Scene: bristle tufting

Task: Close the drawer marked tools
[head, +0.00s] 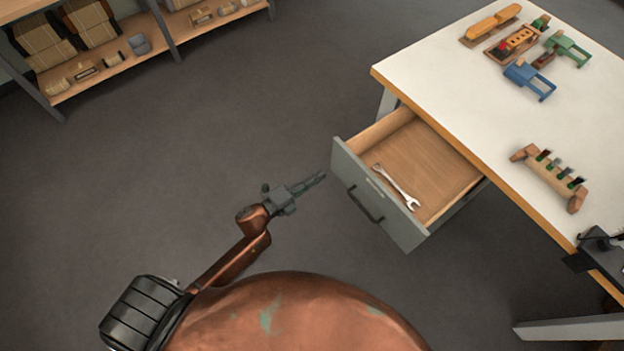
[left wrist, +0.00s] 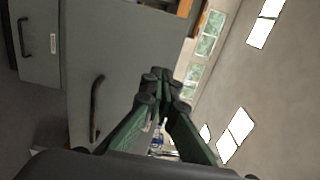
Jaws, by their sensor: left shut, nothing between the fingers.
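A grey-fronted drawer (head: 378,205) stands pulled out from under the white-topped bench, with its wooden inside showing. Its front has a dark handle (head: 364,203) and a small pale label, too small to read. A wrench (head: 396,187) lies inside it. My left gripper (head: 321,177) is shut and empty, just left of the drawer front's left end, with a small gap seeming to separate them. In the left wrist view the shut fingertips (left wrist: 162,80) show beside a large grey front (left wrist: 125,60) with a dark handle. My right gripper is out of view.
A second grey front (left wrist: 40,45) with a handle and label shows in the left wrist view. The bench (head: 455,110) carries coloured tools and a wooden rack (head: 550,177). A shelf (head: 110,70) stands at the back left. The floor between is clear.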

